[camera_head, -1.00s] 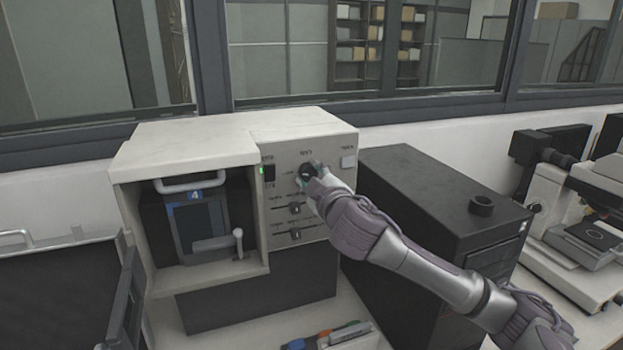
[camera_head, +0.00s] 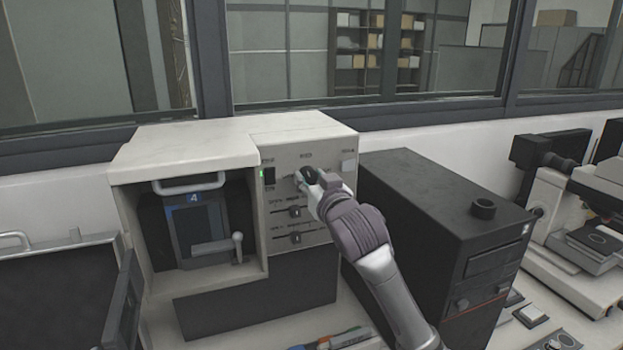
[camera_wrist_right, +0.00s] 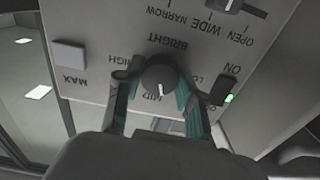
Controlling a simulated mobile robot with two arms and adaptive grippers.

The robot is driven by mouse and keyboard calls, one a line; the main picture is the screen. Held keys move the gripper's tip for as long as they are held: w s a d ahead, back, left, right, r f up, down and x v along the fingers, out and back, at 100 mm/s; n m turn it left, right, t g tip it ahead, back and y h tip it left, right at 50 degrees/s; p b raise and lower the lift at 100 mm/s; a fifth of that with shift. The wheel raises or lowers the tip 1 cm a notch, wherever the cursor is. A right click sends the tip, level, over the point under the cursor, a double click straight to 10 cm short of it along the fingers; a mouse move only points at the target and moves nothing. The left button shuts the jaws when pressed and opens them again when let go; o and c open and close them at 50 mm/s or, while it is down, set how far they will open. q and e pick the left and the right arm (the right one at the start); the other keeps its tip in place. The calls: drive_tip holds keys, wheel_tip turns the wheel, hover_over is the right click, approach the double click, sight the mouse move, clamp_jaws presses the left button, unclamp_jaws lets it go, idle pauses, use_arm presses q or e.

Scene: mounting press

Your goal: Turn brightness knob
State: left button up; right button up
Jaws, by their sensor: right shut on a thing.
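The brightness knob (camera_wrist_right: 159,78) is a round dark knob with a white pointer line, on the light front panel under the label BRIGHT. In the right wrist view its pointer faces the MID mark. My right gripper (camera_wrist_right: 158,92) has a finger on each side of the knob and is shut on it. In the head view my right gripper (camera_head: 308,180) is at the upper part of the panel (camera_head: 283,220) and hides most of the knob. My left gripper is not in view.
A green-lit switch (camera_head: 268,175) is left of the knob, a pale square button (camera_head: 348,166) right, and two sliders (camera_head: 294,211) below. A black box (camera_head: 420,205) stands close on the right, with a microscope (camera_head: 570,220) beyond. An open lid (camera_head: 65,295) is at left.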

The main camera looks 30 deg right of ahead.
drive_tip(key=shift+m+p, duration=0.55)
drive_tip(key=shift+m, duration=1.35)
drive_tip(key=o, duration=1.1)
drive_tip(key=shift+w, duration=0.1)
drive_tip(key=shift+o, duration=0.2)
drive_tip(key=v, duration=1.2)
drive_tip(key=shift+f, duration=0.15)
